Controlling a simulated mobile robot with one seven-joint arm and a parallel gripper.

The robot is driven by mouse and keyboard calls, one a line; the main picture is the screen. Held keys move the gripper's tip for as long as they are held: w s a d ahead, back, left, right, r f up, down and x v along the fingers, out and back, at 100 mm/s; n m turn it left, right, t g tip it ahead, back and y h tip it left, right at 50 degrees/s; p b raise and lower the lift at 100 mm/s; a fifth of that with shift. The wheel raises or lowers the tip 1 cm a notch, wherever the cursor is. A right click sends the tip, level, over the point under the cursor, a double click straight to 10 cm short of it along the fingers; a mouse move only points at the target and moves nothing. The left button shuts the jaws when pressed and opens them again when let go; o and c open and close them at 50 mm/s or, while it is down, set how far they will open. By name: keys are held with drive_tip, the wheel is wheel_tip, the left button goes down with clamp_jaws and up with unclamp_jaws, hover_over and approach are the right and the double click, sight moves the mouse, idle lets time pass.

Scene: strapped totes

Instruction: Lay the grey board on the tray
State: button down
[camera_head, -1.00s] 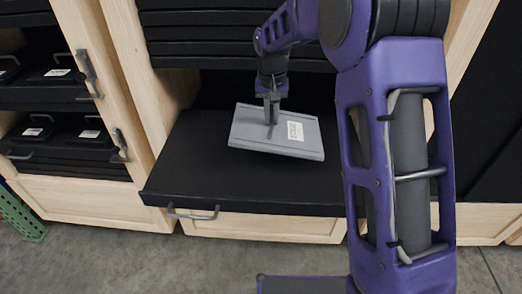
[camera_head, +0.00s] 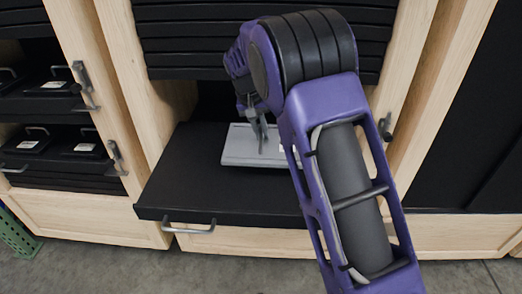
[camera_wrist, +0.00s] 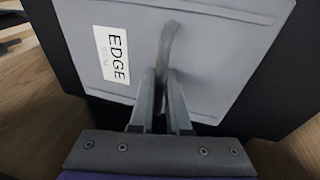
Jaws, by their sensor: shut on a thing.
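The grey board (camera_head: 237,147) is a flat panel with a white label and a handle on its face. In the head view it is over the rear part of the black pulled-out tray (camera_head: 185,188), and my arm hides its right side. Whether it touches the tray I cannot tell. In the wrist view the board (camera_wrist: 225,60) fills most of the picture, its label reading "EDGE". My gripper (camera_head: 260,146) is shut on the board's handle (camera_wrist: 168,45); its two fingers also show in the wrist view (camera_wrist: 161,98).
A stack of black trays or drawers (camera_head: 190,45) hangs above the tray. Wooden posts (camera_head: 125,90) stand on both sides. Black totes with handles (camera_head: 50,82) sit on shelves at the left. The tray's front and left parts are bare.

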sight(261, 146)
drive_tip(key=x, duration=0.3)
drive_tip(key=a+x, duration=0.1)
drive_tip(key=x, duration=0.1)
drive_tip(key=shift+s+f+b, duration=0.25)
drive_tip(key=shift+s+b, duration=0.05)
drive_tip(key=shift+b, duration=0.1)
drive_tip(key=c, duration=0.9)
unclamp_jaws()
drive_tip(key=p+v, duration=0.1)
drive_tip(key=v, duration=1.1)
drive_tip(key=shift+s+a+p, duration=0.1)
drive_tip(key=shift+p, duration=0.3)
